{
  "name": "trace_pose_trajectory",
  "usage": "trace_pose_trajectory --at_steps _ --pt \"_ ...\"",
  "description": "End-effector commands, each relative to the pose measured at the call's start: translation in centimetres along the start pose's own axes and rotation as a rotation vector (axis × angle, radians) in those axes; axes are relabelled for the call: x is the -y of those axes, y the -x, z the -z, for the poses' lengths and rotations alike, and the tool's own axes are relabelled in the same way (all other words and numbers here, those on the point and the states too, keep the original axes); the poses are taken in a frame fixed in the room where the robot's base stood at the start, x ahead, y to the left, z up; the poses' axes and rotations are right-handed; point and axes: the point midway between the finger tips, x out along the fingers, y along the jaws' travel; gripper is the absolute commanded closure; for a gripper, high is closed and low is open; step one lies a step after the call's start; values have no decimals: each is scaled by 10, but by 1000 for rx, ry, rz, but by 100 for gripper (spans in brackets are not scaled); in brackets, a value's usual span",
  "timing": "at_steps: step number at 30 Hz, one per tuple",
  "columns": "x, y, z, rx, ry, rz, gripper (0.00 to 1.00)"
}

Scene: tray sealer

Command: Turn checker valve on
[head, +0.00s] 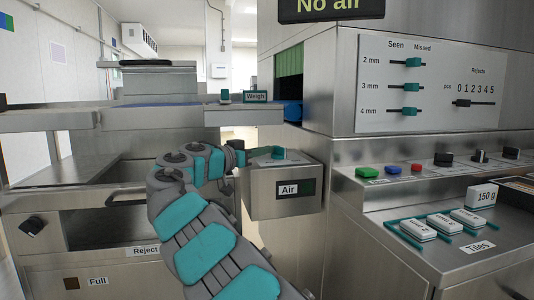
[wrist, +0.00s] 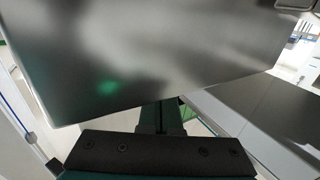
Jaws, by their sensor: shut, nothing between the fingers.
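A steel box labelled "Air" (head: 270,190) juts from the machine's side in the head view. A teal handle (head: 278,153) lies on its top and looks like the valve; its exact setting is too small to tell. My gripper (head: 243,154) is at the left edge of the box top, just left of the handle. The head view does not show clearly whether they touch. In the wrist view my gripper (wrist: 161,118) is shut and empty in front of a blurred steel surface (wrist: 130,60) with a green glint. The handle cannot be made out there.
A "No air" display (head: 331,6) hangs above. Right of the box are the panel with teal sliders (head: 430,85), coloured buttons (head: 391,169) and a shelf with white tiles (head: 443,222). A conveyor with a "Weigh" sign (head: 255,96) runs above. The reject cabinet (head: 100,265) stands left.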

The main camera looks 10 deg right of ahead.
Motion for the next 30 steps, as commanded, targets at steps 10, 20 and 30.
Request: trace_pose_trajectory --at_steps 10,20,30 --pt "9 -4 -2 2 -1 7 100" --pt "20 -13 0 2 -1 11 100" --pt "25 -23 0 1 0 9 100"
